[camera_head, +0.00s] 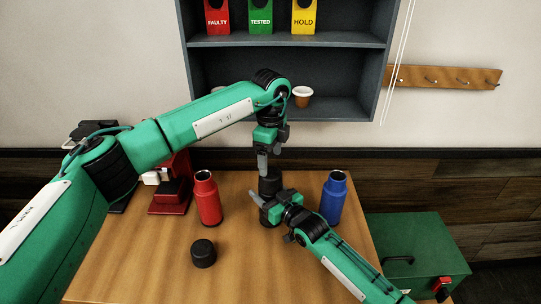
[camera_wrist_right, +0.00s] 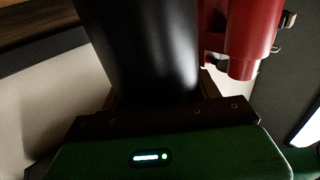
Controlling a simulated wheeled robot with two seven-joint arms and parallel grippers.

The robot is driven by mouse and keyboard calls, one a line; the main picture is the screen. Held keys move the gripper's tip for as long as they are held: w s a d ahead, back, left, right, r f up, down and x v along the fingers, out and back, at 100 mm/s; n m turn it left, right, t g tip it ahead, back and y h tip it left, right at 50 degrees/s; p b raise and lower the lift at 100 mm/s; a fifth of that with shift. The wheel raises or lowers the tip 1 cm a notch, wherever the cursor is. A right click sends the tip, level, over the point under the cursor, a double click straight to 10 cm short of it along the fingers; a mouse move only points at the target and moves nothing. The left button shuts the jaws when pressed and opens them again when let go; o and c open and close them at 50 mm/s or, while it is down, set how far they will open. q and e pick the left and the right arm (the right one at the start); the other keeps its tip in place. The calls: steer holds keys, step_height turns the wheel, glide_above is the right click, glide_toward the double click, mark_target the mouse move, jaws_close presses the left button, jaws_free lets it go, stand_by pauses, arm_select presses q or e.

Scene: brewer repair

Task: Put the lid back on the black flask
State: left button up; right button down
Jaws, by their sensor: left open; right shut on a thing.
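The black flask (camera_head: 270,185) stands upright on the wooden table between the red and blue flasks, partly hidden by both arms. My right gripper (camera_head: 267,207) is shut around its body; the dark body also fills the middle of the right wrist view (camera_wrist_right: 140,45). My left gripper (camera_head: 262,166) points down at the top of the black flask and is open. I cannot tell whether a lid sits on that flask, or whether the left fingers touch it. A black lid (camera_head: 203,253) lies on the table at the front left.
An open red flask (camera_head: 207,197) and an open blue flask (camera_head: 333,197) stand on the table (camera_head: 150,268). A red machine (camera_head: 171,190) is at the back left. A shelf (camera_head: 340,80) with tags and a cup (camera_head: 302,97) is behind. A green box (camera_head: 420,250) stands right.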

mark_target(270, 172)
arm_select(q)
steer(key=shift+f, duration=4)
steer(key=shift+c, duration=0.4)
steer(key=c, duration=0.9)
steer(key=m, duration=0.6)
steer(key=shift+m, duration=0.4)
steer(key=o, duration=1.1)
steer(key=shift+c, duration=0.2)
